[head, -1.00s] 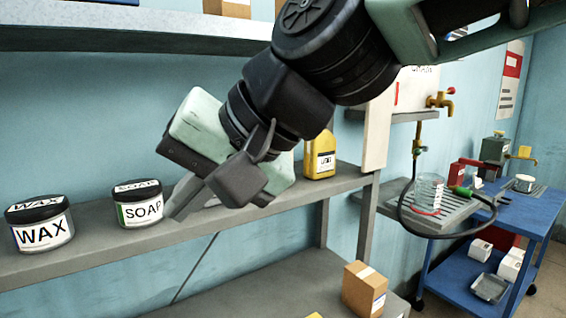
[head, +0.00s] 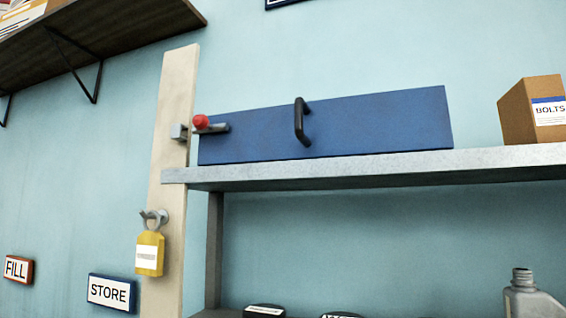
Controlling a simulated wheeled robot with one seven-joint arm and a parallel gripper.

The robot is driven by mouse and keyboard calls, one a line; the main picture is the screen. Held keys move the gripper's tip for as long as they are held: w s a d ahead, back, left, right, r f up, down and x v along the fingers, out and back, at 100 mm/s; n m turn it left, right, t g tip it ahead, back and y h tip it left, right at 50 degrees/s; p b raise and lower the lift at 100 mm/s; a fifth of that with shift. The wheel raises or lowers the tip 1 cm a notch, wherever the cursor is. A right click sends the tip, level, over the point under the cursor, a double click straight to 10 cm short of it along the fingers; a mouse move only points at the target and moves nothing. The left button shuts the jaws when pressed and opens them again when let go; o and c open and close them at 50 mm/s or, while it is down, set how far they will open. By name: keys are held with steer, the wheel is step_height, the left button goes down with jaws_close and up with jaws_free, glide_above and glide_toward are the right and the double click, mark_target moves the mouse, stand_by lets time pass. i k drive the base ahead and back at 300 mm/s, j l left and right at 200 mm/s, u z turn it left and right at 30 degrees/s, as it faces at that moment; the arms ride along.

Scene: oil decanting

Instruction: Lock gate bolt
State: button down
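The gate is a blue panel (head: 375,123) with a black handle (head: 300,122), standing on a grey shelf at the middle of the head view. At its left end is a dark bolt (head: 219,128) with a red knob (head: 200,121). A grey keeper (head: 179,131) is fixed to the pale upright post (head: 172,90) just left of the bolt. The bolt's left end lies close to the keeper, but I cannot tell whether it is inside it. My gripper is not in view.
A yellow tag (head: 149,252) hangs from a hook on the post below the gate. A cardboard BOLTS box (head: 530,112) stands at the right of the grey shelf (head: 350,170). A dark bracketed shelf (head: 110,40) is at upper left. A grey jug (head: 530,298) is at lower right.

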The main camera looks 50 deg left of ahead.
mark_target(200, 123)
steer(key=j+u, duration=0.1)
steer(key=u, duration=2.05)
